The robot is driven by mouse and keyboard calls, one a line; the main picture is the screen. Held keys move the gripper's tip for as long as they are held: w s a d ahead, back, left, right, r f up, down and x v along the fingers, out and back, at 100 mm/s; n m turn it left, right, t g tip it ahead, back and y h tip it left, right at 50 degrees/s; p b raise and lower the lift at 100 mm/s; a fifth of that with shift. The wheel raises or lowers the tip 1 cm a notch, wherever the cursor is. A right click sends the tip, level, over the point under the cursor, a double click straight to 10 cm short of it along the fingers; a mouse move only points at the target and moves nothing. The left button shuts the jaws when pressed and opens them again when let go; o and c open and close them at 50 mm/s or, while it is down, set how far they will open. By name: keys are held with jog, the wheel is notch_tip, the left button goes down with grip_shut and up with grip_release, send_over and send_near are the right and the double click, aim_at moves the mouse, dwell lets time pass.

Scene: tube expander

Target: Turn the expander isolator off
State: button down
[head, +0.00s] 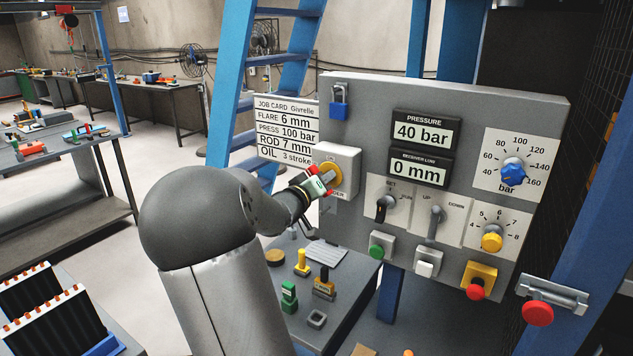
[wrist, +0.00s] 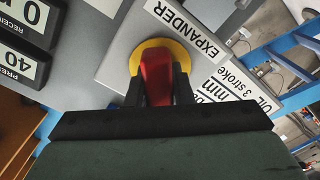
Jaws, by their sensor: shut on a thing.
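The expander isolator is a pale grey box (head: 345,158) at the left of the control panel, with a yellow disc and a label partly hidden by my gripper in the head view. In the wrist view, the yellow disc (wrist: 142,51) carries a red handle (wrist: 157,75), and the EXPANDER label (wrist: 185,30) reads upside down and slanted. My gripper (head: 324,182) is at the front of the isolator. In the wrist view, my gripper (wrist: 159,88) has one finger on each side of the red handle and is shut on it.
A blue padlock (head: 339,106) hangs above the isolator. Pressure displays (head: 425,133), switches (head: 385,207), and knobs (head: 513,172) fill the panel to its right. A job card (head: 286,130) is at its left. A bench (head: 345,290) with small tools stands below.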

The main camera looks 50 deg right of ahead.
jog(key=c, duration=1.3)
grip_release()
jog(key=shift+s+a+r+p, duration=0.1)
jog(key=shift+a+r+p, duration=0.05)
jog(key=shift+a+p, duration=0.95)
jog(key=shift+s+a, duration=0.1)
jog(key=shift+a, duration=0.55)
